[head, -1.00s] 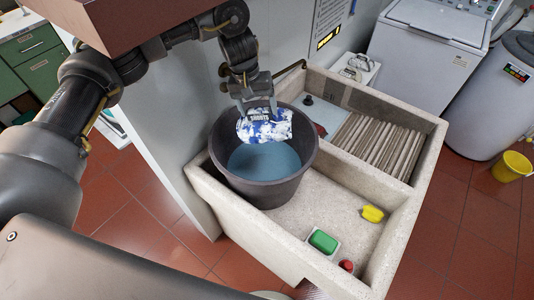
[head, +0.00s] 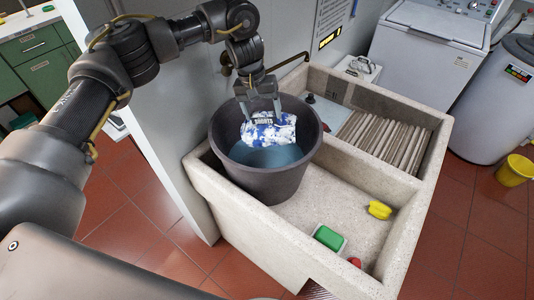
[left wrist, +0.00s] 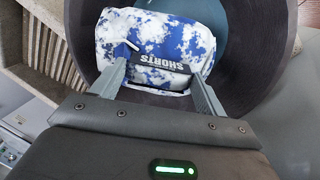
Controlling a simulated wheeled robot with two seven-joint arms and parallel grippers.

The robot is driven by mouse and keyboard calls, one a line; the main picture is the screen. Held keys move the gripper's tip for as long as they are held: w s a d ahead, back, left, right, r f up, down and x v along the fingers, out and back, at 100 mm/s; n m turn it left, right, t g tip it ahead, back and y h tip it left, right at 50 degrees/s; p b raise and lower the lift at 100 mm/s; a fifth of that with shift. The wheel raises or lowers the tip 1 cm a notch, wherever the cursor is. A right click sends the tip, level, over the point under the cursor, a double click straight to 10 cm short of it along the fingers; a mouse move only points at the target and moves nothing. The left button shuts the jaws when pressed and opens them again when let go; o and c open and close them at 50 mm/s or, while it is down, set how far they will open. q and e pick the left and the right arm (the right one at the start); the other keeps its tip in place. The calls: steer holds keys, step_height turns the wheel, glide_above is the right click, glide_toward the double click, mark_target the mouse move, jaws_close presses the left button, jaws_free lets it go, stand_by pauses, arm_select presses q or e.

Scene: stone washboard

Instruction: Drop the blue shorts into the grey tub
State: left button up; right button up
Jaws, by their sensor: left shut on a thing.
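The blue-and-white shorts (head: 270,134), folded into a bundle with a dark "SHORTS" label, hang within the mouth of the grey tub (head: 262,186). Bluish water (head: 266,156) shows in the tub, below the shorts. My left gripper (head: 262,112) points down over the tub and is shut on the shorts. In the left wrist view the shorts (left wrist: 165,45) sit at the two fingers, with the dark tub wall (left wrist: 254,85) around them. Whether the bottom of the shorts touches the water I cannot tell. My right gripper is not in view.
The tub stands in a stone sink (head: 225,197) beside a ribbed washboard (head: 385,138). A yellow item (head: 380,210), a green block (head: 328,237) and a red item (head: 354,262) lie in the sink's front part. A tap pipe (head: 290,62) is close behind the gripper.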

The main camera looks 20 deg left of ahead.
arm_select(q)
steer(key=o, duration=0.8)
steer(key=shift+c, duration=0.2)
steer(key=o, duration=0.4)
steer(key=shift+s, duration=0.15)
steer(key=shift+a+r, duration=0.1)
steer(key=shift+r, duration=0.25)
steer(key=v, duration=0.7)
steer(key=shift+b, duration=0.4)
steer(key=shift+s+f, duration=0.1)
